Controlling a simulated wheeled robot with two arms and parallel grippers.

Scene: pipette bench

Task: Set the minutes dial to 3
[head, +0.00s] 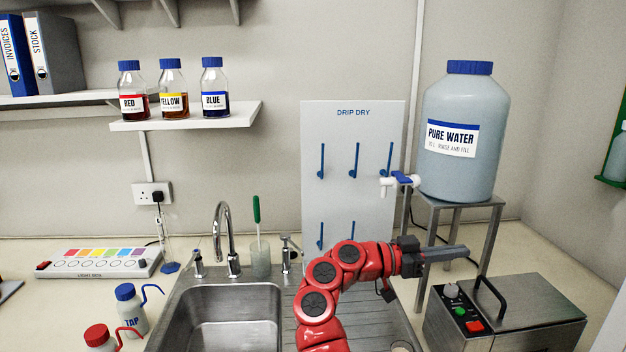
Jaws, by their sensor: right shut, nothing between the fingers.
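A metal box (530,318) with a black lid handle stands on the bench at the lower right. A green button (460,311) and a red button (474,327) are below the dial. My right gripper (462,250) is shut and empty, with its fingers pointing right. In the picture it is above the dial and apart from it. My left gripper is out of view.
A large pure water bottle (463,170) stands on a metal stand (462,204) behind my right gripper, its white tap reaching left. A drip dry board (352,140) and a sink (232,315) are to the left. Bench space right of the stand is clear.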

